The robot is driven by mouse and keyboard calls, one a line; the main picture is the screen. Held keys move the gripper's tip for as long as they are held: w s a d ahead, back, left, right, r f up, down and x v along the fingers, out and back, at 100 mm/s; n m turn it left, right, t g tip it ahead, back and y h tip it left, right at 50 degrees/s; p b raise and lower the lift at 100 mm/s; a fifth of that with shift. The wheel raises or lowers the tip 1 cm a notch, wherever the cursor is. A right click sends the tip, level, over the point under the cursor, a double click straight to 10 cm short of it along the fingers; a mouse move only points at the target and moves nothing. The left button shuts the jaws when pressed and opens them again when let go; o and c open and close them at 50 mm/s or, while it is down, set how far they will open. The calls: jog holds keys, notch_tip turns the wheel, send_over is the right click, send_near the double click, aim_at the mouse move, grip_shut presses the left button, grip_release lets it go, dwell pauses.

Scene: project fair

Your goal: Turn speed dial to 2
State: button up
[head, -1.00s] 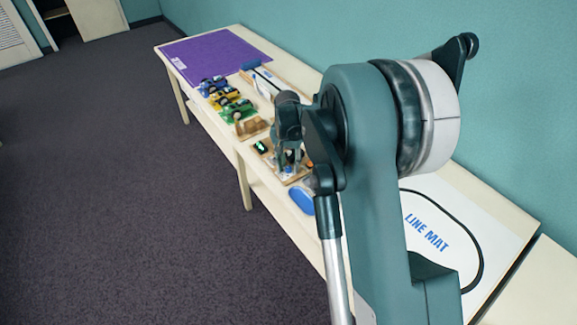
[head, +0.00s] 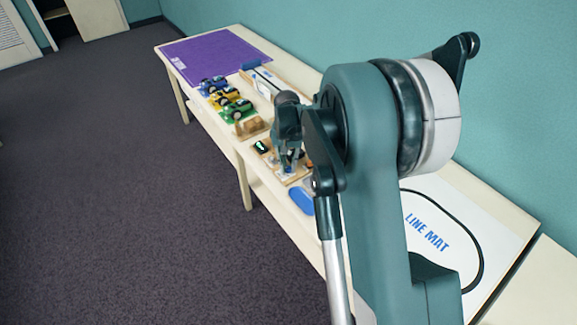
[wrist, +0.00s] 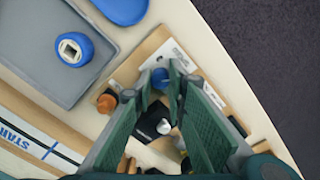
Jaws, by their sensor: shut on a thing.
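A blue round dial (wrist: 161,77) stands on a wooden board (wrist: 150,52) with white printed labels, in the wrist view. My gripper (wrist: 161,72) is over the board with its fingertips on either side of the dial, shut on it. The dial's pointer and most of its scale are hidden, so I cannot read its setting. In the head view my gripper (head: 288,168) reaches down to the board (head: 297,179), and the dial cannot be made out clearly there.
An orange knob (wrist: 106,103) sits beside the fingers. Model cars (head: 228,96), a purple mat (head: 215,52) and a line mat (head: 450,225) lie on the table.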

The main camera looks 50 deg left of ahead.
aim_at(288, 167)
jog(key=n, duration=0.7)
dwell(0.4)
jog(key=o, duration=0.9)
jog(key=shift+s, duration=0.1)
jog(key=shift+r, duration=6)
jog(key=shift+s, duration=0.1)
